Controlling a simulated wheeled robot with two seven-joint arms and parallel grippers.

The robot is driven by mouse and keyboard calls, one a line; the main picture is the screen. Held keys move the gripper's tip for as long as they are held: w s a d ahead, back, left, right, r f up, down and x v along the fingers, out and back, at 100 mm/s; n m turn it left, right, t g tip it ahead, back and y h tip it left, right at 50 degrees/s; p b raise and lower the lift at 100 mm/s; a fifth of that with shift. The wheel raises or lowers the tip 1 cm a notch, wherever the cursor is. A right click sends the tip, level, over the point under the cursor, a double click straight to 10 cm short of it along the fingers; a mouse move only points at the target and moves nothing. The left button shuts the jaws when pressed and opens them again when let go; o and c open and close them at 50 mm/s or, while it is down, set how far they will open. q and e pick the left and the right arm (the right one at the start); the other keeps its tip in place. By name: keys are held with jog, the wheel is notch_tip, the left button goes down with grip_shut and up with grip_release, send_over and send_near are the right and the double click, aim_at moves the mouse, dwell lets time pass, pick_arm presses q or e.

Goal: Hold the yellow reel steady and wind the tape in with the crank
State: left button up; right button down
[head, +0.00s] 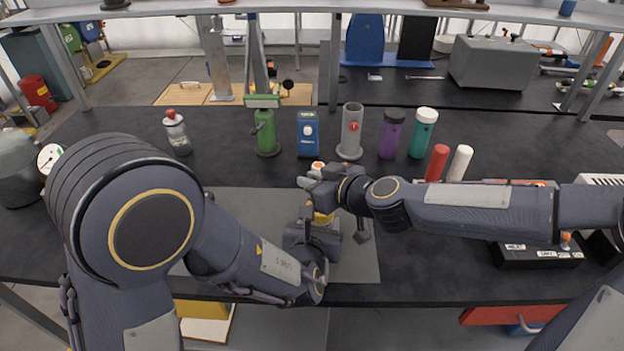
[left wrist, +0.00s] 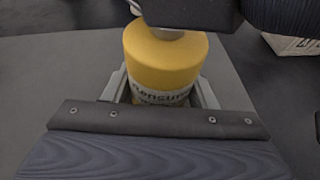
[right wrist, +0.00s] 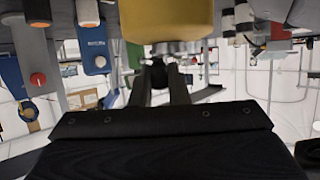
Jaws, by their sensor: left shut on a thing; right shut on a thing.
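The yellow reel (head: 322,217) stands on the grey mat near the table's front, mostly hidden by my arms. In the left wrist view it is a yellow cylinder (left wrist: 163,62) with a printed band. My left gripper (left wrist: 162,98) is shut around it, one finger on each side. My right gripper (head: 312,182) is just above the reel. In the right wrist view the right gripper (right wrist: 160,85) is shut on the dark knob of the crank (right wrist: 158,73), beside a metal part at the reel's end. The tape cannot be made out.
The grey mat (head: 235,205) lies on the black table. Behind it stand a clear bottle (head: 177,133), a green canister (head: 266,133), a blue box (head: 308,135), a grey tube (head: 351,130), and purple (head: 391,133) and teal (head: 423,133) bottles. Red (head: 437,162) and white (head: 460,163) cylinders stand right.

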jog(key=c, duration=1.4)
grip_release()
jog(key=v, duration=0.6)
jog(key=shift+w+d+f, duration=0.1)
jog(key=shift+v, duration=0.8)
